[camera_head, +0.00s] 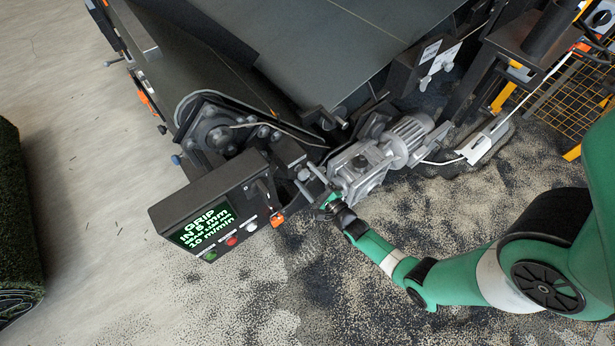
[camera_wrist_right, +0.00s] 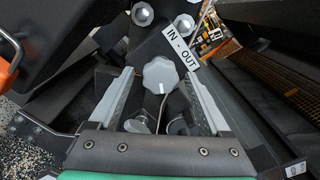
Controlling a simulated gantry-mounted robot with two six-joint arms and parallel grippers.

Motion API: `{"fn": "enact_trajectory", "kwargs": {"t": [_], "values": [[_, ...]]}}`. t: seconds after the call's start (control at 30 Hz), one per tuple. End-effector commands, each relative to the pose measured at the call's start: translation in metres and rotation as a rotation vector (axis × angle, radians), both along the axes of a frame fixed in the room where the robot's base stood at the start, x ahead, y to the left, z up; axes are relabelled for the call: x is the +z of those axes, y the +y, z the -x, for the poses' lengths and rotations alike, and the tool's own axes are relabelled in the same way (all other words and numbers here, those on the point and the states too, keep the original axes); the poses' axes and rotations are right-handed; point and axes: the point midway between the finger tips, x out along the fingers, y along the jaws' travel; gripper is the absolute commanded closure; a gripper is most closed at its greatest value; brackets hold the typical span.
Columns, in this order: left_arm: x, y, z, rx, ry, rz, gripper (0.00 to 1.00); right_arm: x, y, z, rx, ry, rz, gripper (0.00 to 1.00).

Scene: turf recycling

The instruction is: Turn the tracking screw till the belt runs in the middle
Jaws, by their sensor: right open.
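In the head view my right gripper (camera_head: 329,200) reaches the machine's side between control box and motor, and the knob cannot be clearly made out there. The wide dark belt (camera_head: 335,45) runs at the top. My left gripper is not in view.
The control box (camera_head: 168,218) has a screen reading "GRIP IN 5 mm" and "10 m/min", with buttons below. A grey gear motor (camera_head: 408,138) sits close to my right gripper. A turf roll (camera_head: 15,225) lies at the left.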

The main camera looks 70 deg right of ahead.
Motion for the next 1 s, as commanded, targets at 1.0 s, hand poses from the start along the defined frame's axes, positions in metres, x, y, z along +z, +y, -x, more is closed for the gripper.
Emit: {"fn": "enact_trajectory", "kwargs": {"t": [1.0], "values": [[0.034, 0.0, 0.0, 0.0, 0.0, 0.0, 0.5, 0.0, 0.06, 0.1, 0.0, 0.0, 0.0, 0.19]]}}
